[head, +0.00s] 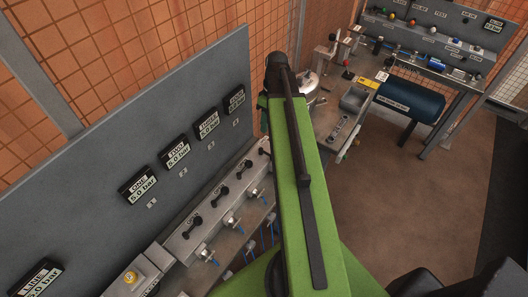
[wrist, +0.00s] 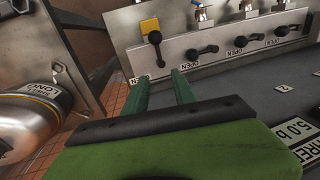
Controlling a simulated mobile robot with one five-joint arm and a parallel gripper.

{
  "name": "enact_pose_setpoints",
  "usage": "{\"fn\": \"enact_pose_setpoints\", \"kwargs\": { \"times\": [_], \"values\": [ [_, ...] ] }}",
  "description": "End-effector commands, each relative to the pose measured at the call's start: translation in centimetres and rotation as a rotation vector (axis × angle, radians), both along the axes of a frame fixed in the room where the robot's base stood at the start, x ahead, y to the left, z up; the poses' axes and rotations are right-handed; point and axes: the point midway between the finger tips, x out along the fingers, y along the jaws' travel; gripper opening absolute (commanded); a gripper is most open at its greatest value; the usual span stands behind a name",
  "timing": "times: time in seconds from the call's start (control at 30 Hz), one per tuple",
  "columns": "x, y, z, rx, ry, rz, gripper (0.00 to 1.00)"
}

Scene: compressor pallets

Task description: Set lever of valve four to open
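A grey manifold carries a row of black levers with OPEN labels. In the wrist view, the leftmost lever (wrist: 157,45), by a yellow plate (wrist: 150,26), points down the picture. The others (wrist: 202,50) lie roughly sideways. Valve four appears to be that leftmost one, but I cannot read its number. In the head view the far end of the row is partly behind my green arm. My gripper (wrist: 160,82) shows two green fingers, apart and empty, just short of the manifold's face below the leftmost lever.
A grey panel (head: 90,150) with gauges reading 5.0 bar stands beside the manifold. A silver tank (wrist: 28,120) is at left in the wrist view. A bench with a blue cylinder (head: 410,99) stands at the back right. The brown floor (head: 400,195) at right is clear.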

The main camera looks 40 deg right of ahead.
Motion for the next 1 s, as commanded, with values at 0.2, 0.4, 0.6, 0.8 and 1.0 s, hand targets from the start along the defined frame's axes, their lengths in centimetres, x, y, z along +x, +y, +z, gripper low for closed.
{"fn": "enact_pose_setpoints", "kwargs": {
  "times": [0.2,0.4,0.6,0.8,1.0],
  "values": [
    [-0.3,0.9,-5.7,0.0,0.0,0.0,0.32],
    [-0.6,1.7,-9.7,0.0,0.0,0.001,0.32],
    [-0.7,2.2,-11.8,0.0,0.0,0.001,0.32],
    [-0.7,2.3,-11.6,0.0,0.0,0.001,0.32],
    [-0.7,2.3,-11.6,0.0,0.0,0.002,0.16]
  ]
}}
